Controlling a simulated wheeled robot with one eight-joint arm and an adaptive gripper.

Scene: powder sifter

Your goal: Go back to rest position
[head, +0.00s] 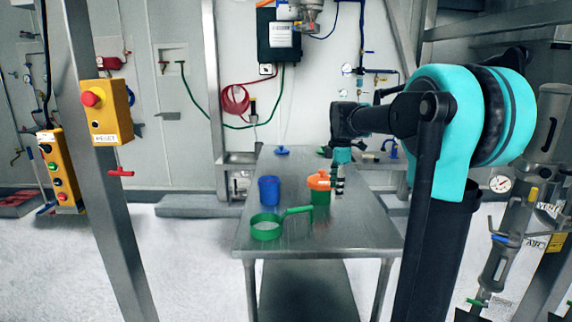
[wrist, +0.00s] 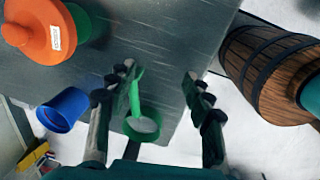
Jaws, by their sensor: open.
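My gripper (head: 339,182) hangs over the right part of the metal table, beside the orange-lidded green container (head: 319,190) in the head view. In the wrist view its two fingers (wrist: 159,76) are spread apart with nothing gripped. The green sifter (head: 266,228) lies on the table near its front left, its handle pointing right. In the wrist view the sifter (wrist: 142,122) shows between the fingers, below them. A blue cup (head: 268,190) stands open behind the sifter; it also shows at the left in the wrist view (wrist: 62,110). The orange lid (wrist: 40,28) is at the upper left there.
The metal table (head: 345,235) has a bare front right area. A blue lid (head: 282,151) lies at its back. A wooden barrel (wrist: 262,62) is beside the table in the wrist view. A post with a yellow button box (head: 107,112) stands at left.

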